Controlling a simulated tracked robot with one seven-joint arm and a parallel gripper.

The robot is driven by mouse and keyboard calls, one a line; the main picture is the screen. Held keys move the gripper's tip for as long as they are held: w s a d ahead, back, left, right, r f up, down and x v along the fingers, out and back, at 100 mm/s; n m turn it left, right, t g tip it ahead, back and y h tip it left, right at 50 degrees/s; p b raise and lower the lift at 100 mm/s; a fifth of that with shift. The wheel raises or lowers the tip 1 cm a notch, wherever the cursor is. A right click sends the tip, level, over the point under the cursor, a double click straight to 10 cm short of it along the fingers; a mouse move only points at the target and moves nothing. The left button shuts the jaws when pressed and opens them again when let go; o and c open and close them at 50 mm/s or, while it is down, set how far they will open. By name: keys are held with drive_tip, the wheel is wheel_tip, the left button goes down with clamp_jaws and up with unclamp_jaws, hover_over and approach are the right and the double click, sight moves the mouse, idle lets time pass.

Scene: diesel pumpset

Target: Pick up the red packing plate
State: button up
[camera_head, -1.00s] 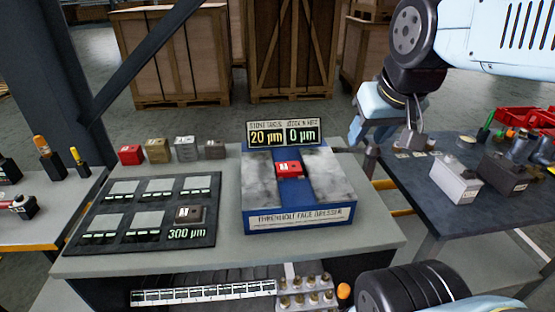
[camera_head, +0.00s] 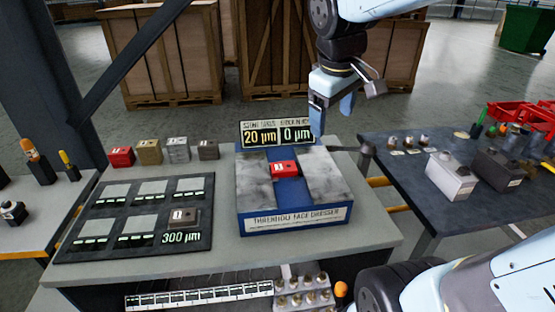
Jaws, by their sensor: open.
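A small red block (camera_head: 283,168) with a white label lies in the blue centre channel of the face dresser (camera_head: 295,222), between two grey slabs. A second red block (camera_head: 121,156) stands at the left end of a row at the back of the bench. I cannot tell from the picture which of them is the packing plate. My gripper (camera_head: 331,112) is open and empty, pointing down. In the picture it is just above and right of the dresser's display, apart from both red blocks.
The display sign (camera_head: 277,134) reads 20 µm and 0 µm and rises at the dresser's back. A dark tray (camera_head: 120,250) holds a brown block (camera_head: 183,218) beside a 300 µm readout. A right-hand table (camera_head: 400,170) carries a white and a dark box.

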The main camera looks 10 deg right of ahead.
drive_tip(key=w+a+f+n+g+h, duration=0.1)
drive_tip(key=w+a+f+n+g, duration=0.15)
drive_tip(key=w+a+n, duration=0.4)
drive_tip(key=n, duration=0.5)
approach(283, 166)
drive_tip(key=f, duration=0.3)
drive_tip(key=shift+w+f+g+h, duration=0.2)
drive_tip(key=shift+w+g+h, duration=0.05)
drive_tip(key=shift+g+h, duration=0.15)
drive_tip(key=shift+x, duration=2.7)
drive_tip(key=shift+d, duration=0.15)
drive_tip(key=shift+r, duration=0.1)
drive_tip(key=c, duration=1.5)
